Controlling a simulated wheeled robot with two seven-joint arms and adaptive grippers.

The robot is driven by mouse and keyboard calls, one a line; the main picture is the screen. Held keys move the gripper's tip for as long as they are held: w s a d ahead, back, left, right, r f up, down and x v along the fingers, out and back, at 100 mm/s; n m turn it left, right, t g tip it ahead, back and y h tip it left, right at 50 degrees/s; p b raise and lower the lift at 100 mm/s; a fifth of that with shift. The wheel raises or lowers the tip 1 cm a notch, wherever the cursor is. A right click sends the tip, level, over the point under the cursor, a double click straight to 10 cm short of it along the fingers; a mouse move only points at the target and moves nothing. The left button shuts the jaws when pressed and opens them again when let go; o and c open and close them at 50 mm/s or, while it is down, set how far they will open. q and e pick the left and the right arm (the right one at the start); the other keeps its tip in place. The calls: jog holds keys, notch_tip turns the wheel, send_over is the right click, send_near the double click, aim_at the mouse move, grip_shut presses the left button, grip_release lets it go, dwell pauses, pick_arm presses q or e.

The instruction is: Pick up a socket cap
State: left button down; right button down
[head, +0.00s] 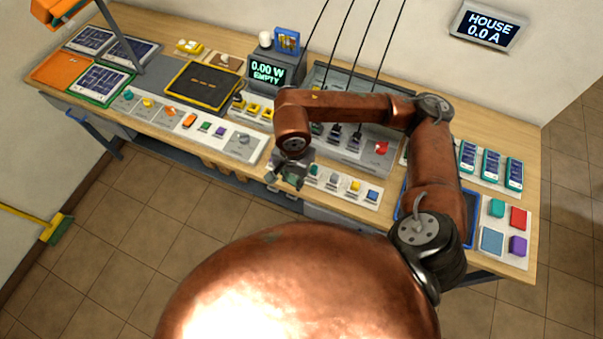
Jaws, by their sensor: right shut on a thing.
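My right gripper (291,176) is over the left end of a pale strip (343,199) at the front of the bench. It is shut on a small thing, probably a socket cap. The fingers mostly hide it, and only dark greenish bits show between them. On the strip to the right of the gripper sit a teal cap (314,169), a grey cap (334,178), a yellow cap (355,186) and a blue cap (373,194). I cannot tell whether the held thing touches the strip. My left gripper is not in view.
Behind the gripper stands a meter (268,72) reading 0.00 W EMPTY. A black tray with a yellow rim (203,84) lies to its left. Another strip (245,152) holds several small coloured parts. Green-framed phones (491,164) and coloured blocks (518,217) are at the right.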

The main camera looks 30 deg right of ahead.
jog(key=shift+s+a+r, duration=0.1)
jog(key=shift+s+a, duration=0.05)
jog(key=shift+a, duration=0.05)
jog(key=c, duration=0.6)
grip_release()
jog(key=shift+o, duration=0.2)
